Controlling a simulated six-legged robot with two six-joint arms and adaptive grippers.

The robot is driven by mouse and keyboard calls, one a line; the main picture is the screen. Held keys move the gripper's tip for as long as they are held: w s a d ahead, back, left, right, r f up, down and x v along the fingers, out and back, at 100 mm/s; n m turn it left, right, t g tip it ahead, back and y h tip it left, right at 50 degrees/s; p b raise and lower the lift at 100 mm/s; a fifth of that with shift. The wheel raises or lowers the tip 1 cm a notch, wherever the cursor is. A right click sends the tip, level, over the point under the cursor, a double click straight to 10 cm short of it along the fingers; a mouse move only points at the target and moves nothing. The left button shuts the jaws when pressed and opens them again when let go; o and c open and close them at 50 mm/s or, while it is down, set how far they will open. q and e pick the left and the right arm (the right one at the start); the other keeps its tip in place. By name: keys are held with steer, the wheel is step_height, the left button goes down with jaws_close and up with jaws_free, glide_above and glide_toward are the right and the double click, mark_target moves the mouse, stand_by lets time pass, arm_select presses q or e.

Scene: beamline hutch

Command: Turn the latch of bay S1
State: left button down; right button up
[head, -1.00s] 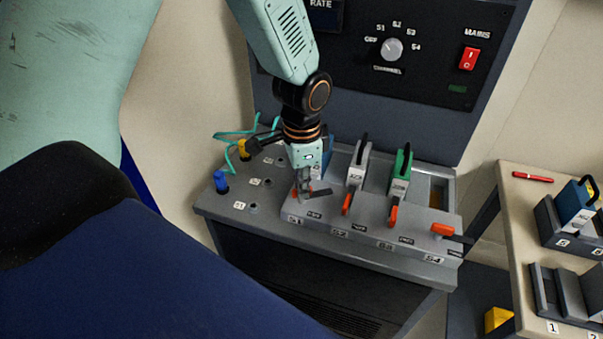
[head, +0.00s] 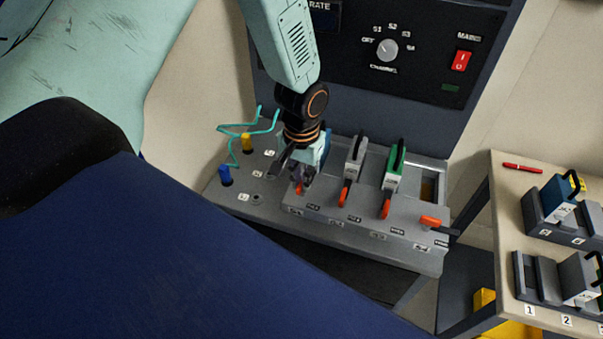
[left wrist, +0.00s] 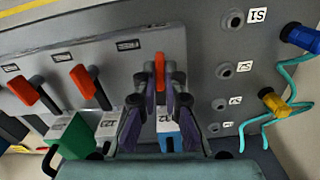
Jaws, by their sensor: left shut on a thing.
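The S1 latch, with a red-orange handle, is at the left end of the row of latches (head: 299,188). In the left wrist view its handle (left wrist: 160,72) stands upright in the picture between the fingertips. My left gripper (head: 299,180) is shut on this handle, and its fingers (left wrist: 160,88) flank it on both sides. A blue module (left wrist: 168,138) sits in bay S1 behind the latch, partly hidden by the fingers. In the head view my wrist hides most of the latch and module. My right gripper is not in view.
Latches S2 (head: 344,193), S3 (head: 386,206) and S4 (head: 430,222) lie to the right; S4's is turned sideways. A grey module (head: 354,155) and a green module (head: 394,168) stand in neighbouring bays. Blue (head: 225,176) and yellow plugs (head: 247,143) with a teal cable are left.

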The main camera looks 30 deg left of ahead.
arm_select(q)
steer(key=shift+w+r+n, duration=0.15)
steer(key=shift+w+n, duration=0.15)
steer(key=shift+n, duration=0.4)
steer(key=c, duration=1.7)
jaws_free()
steer(key=shift+o, duration=1.3)
steer(key=shift+s, duration=0.2)
step_height(320, 180, up, 12)
